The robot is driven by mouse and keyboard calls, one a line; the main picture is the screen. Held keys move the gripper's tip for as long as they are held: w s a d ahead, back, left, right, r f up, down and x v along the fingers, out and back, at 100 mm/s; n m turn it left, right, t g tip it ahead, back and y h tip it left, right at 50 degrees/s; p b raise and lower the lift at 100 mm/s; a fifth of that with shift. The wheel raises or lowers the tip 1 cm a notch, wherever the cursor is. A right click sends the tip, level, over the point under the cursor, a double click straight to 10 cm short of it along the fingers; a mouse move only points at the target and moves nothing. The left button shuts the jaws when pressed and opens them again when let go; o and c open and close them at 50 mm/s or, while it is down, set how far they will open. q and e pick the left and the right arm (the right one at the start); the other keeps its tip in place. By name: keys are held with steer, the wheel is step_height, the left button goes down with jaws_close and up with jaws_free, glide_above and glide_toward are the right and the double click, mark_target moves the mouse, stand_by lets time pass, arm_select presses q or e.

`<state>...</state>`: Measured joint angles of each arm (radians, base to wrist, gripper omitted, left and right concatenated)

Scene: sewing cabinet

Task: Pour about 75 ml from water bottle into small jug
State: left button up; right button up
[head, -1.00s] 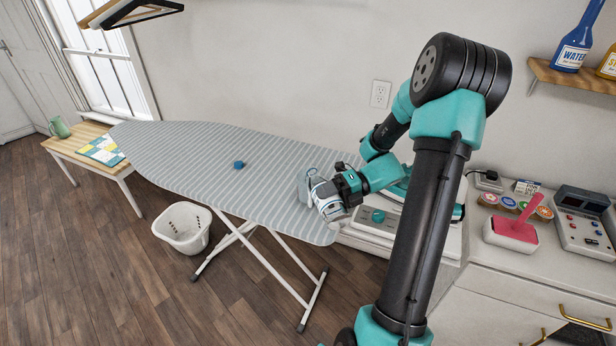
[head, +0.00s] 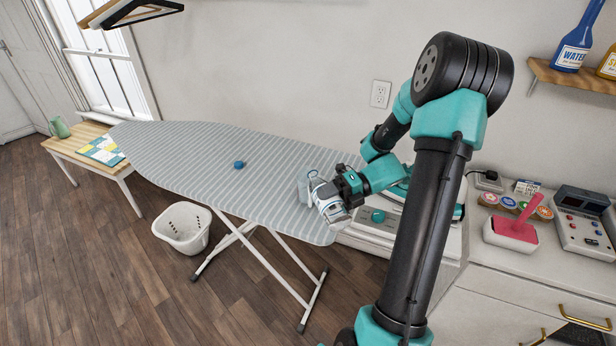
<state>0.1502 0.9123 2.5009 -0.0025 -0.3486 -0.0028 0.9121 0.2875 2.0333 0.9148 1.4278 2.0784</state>
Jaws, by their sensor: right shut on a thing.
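My right gripper (head: 324,194) hangs over the right end of the striped ironing board. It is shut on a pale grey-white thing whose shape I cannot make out. A pale grey upright form (head: 304,188) shows at its left side; I cannot tell whether it is held or a separate thing on the board. A blue bottle labelled WATER (head: 572,50) stands on the wall shelf at the upper right, its top cut off by the frame. My left gripper is not in view.
The ironing board (head: 190,160) is mostly bare. A small blue object (head: 239,165) lies on it. A white basket (head: 182,229) stands on the floor. At the right, a counter (head: 530,262) holds a pink-handled item (head: 515,226) and a control box (head: 582,225).

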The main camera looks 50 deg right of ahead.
steer(key=shift+r, duration=0.15)
stand_by(1.3)
steer(key=shift+f+n, duration=0.25)
steer(key=shift+n, duration=0.15)
steer(key=shift+s+a+f+n+t, duration=0.1)
steer(key=shift+s+f+n+t, duration=0.15)
steer(key=shift+f+n, duration=0.2)
steer(key=shift+s+a+f+n+t, duration=0.1)
steer(key=shift+f+n+t, duration=0.15)
steer(key=shift+f+n, duration=0.15)
steer(key=shift+w+f, duration=0.1)
steer(key=shift+d+n, duration=0.1)
steer(key=shift+n, duration=0.15)
steer(key=shift+w+f, duration=0.15)
steer(key=shift+w, duration=0.05)
stand_by(1.4)
